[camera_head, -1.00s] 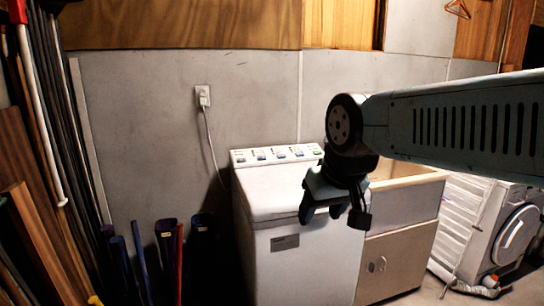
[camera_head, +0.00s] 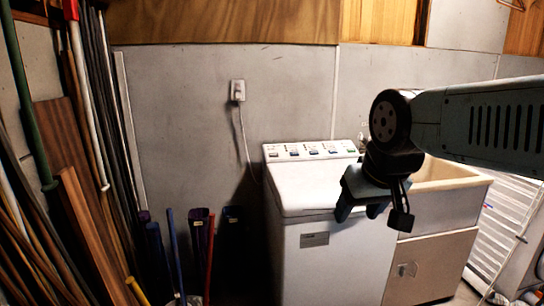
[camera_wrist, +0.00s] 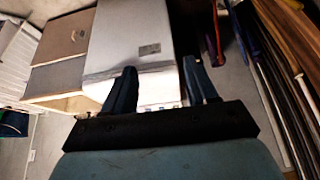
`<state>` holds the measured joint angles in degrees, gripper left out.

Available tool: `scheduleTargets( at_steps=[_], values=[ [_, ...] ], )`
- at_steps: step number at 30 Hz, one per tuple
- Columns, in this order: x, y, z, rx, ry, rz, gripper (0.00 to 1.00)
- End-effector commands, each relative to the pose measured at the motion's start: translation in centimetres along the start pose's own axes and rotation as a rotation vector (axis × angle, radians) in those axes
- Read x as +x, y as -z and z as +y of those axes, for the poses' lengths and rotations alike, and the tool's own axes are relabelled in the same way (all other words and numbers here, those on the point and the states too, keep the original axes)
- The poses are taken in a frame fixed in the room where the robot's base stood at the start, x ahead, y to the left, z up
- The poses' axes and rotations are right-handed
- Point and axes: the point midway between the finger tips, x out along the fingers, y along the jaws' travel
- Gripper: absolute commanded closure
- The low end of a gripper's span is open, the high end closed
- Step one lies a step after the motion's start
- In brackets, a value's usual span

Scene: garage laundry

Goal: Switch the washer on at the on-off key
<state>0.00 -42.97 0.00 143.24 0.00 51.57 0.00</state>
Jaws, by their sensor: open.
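The washer (camera_head: 335,255) is a white top-loading machine against the grey wall. Its raised rear panel (camera_head: 310,150) carries a row of small dark and coloured keys; which one is the on-off key is too small to tell. In the wrist view the washer (camera_wrist: 130,35) appears upside down beyond the fingers. My gripper (camera_head: 372,212) is open and empty, pointing down, and in the head view it overlaps the washer's front right part. In the wrist view my gripper (camera_wrist: 160,80) shows its two fingers spread, with part of the washer's top and panel between them.
A sink cabinet (camera_head: 430,265) stands right of the washer, with a white appliance (camera_head: 500,235) beyond it. Planks and poles (camera_head: 85,225) lean at the left, with dark tubes (camera_head: 200,250) beside the washer. A cord hangs from a wall outlet (camera_head: 238,90).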

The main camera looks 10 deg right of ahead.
Motion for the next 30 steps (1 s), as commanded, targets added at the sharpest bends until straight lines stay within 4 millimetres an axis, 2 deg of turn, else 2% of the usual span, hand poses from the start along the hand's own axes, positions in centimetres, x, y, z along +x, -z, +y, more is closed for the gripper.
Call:
scheduleTargets(
  at_steps=[11, 27, 30],
  values=[
    [0.00, 0.00, 0.00, 0.000, 0.000, 0.000, 0.44],
    [0.00, 0.00, 0.00, 0.000, 0.000, 0.000, 0.96],
    [0.00, 0.00, 0.00, 0.000, 0.000, 0.000, 1.00]
  ],
)
